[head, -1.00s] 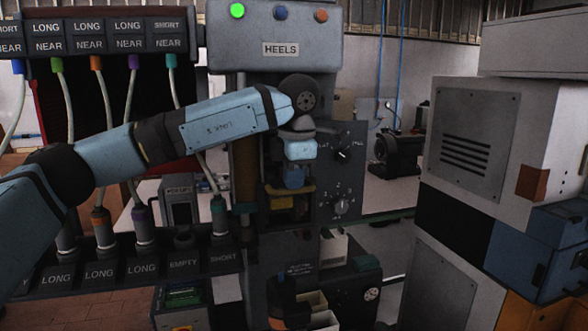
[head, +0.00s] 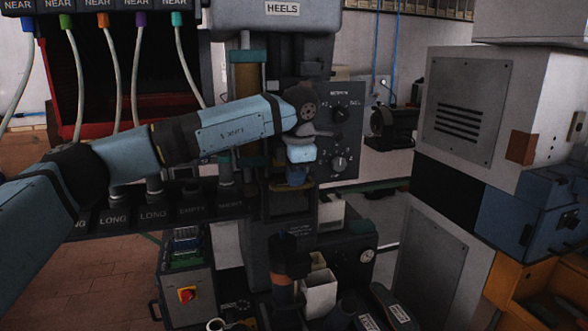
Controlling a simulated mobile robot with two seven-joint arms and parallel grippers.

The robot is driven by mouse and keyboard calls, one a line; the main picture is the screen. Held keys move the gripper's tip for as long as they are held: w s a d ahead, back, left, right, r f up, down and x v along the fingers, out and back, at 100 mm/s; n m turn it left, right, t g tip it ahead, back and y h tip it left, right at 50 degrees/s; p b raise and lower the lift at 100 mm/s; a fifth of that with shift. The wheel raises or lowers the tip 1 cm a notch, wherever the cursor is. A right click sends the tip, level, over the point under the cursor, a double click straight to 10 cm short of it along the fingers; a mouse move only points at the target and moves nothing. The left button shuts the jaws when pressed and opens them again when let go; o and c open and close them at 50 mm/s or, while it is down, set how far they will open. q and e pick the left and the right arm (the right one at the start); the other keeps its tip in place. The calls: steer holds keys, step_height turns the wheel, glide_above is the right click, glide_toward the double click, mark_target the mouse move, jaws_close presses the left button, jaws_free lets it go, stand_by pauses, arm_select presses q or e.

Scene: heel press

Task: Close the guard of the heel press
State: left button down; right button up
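The heel press is a grey machine with a head signed HEELS (head: 282,9) and a dial panel (head: 345,105) at its right. My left arm reaches across the press front from the left. My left gripper (head: 297,176) hangs pointing down in front of the work opening, left of the lower dial. Its fingers are small and dark here, and I cannot tell whether they are open or shut. A dark frame (head: 290,226) just below the fingers looks like the guard; whether they touch it is unclear. My wrist and forearm hide part of the opening. My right gripper is out of view.
A rack with several hoses and a labelled shelf (head: 152,214) stands at the left. White bins (head: 319,292), a gauge (head: 367,256) and a control box with a red switch (head: 187,295) sit below. A grey cabinet (head: 468,110) and blue box (head: 535,225) stand at the right.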

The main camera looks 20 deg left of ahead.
arm_select(q)
steer(key=shift+s+d+f, duration=0.1)
steer(key=shift+s+f, duration=0.1)
steer(key=shift+f, duration=0.25)
